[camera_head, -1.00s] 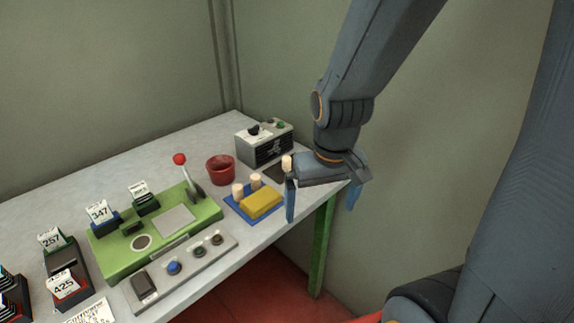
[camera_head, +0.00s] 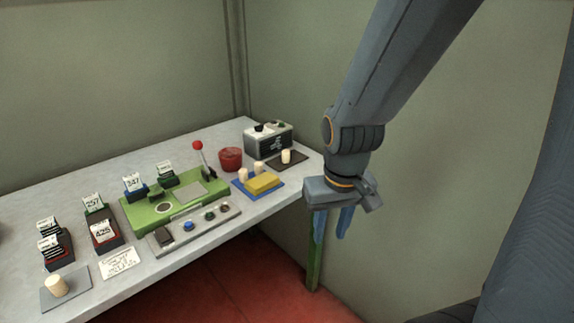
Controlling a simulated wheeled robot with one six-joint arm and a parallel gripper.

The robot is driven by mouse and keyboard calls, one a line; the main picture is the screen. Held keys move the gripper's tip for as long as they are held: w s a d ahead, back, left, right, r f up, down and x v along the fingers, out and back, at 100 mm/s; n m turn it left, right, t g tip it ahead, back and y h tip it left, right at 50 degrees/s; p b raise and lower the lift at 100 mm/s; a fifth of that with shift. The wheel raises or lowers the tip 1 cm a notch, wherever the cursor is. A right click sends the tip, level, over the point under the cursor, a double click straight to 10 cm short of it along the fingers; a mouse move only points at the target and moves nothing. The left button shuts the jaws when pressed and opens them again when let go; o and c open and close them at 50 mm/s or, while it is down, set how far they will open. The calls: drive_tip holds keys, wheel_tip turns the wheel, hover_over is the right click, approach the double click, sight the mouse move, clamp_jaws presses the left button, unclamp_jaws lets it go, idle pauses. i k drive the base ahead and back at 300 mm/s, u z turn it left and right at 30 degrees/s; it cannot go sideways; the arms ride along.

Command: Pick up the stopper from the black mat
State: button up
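The stopper (camera_head: 287,156) is a pale cork cylinder standing upright on the black mat (camera_head: 300,162), near the table's far right corner. My gripper (camera_head: 331,230) hangs to the right of the table's edge, fingers pointing down. It is lower in the picture than the stopper and apart from it. A gap shows between its two blue fingers, and nothing is between them.
Two other stoppers stand on a blue mat (camera_head: 239,189) with a yellow block (camera_head: 263,183). A red pot (camera_head: 230,158) and a grey box (camera_head: 268,140) stand behind. Another stopper (camera_head: 57,286) is on a grey mat at front left. A green machine (camera_head: 165,207) fills the middle.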

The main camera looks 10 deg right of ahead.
sight(285, 153)
drive_tip(key=u, duration=0.25)
drive_tip(key=i, duration=1.3)
drive_tip(key=z, duration=0.45)
